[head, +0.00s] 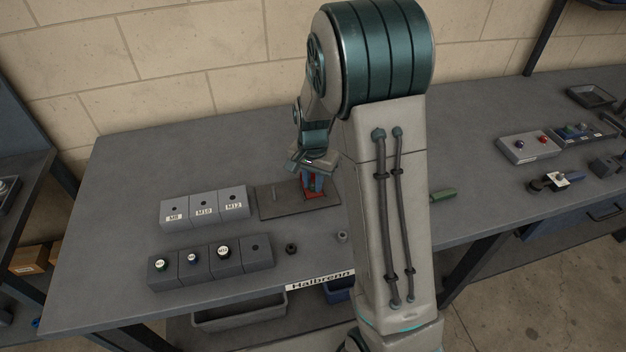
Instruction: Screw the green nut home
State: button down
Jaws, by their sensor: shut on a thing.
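My gripper (313,184) points down over the right part of a dark plate (268,208) on the workbench. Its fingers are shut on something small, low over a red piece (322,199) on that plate. The green nut cannot be made out clearly; its place is at the fingertips, where the fingers and my arm largely hide it. I cannot tell how far down any thread it sits. A thin upright stud (274,192) stands bare on the left part of the plate.
Grey blocks labelled M8, M10 and M12 (204,206) stand left of the plate. A front row of blocks (211,266) holds capped pieces. A dark nut (291,249) lies near the front edge. A green cylinder (443,195) lies right of my arm.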

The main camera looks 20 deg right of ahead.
jog(key=m+p, duration=0.1)
jog(key=m, duration=0.2)
jog(key=shift+m, duration=1.1)
jog(key=shift+r+m+p, duration=0.1)
jog(key=shift+m+p, duration=0.7)
jog(key=shift+m, duration=0.1)
jog(key=shift+m+p, duration=0.6)
jog(key=shift+m, duration=0.6)
jog(key=shift+f+m, duration=0.2)
jog(key=shift+m, duration=0.2)
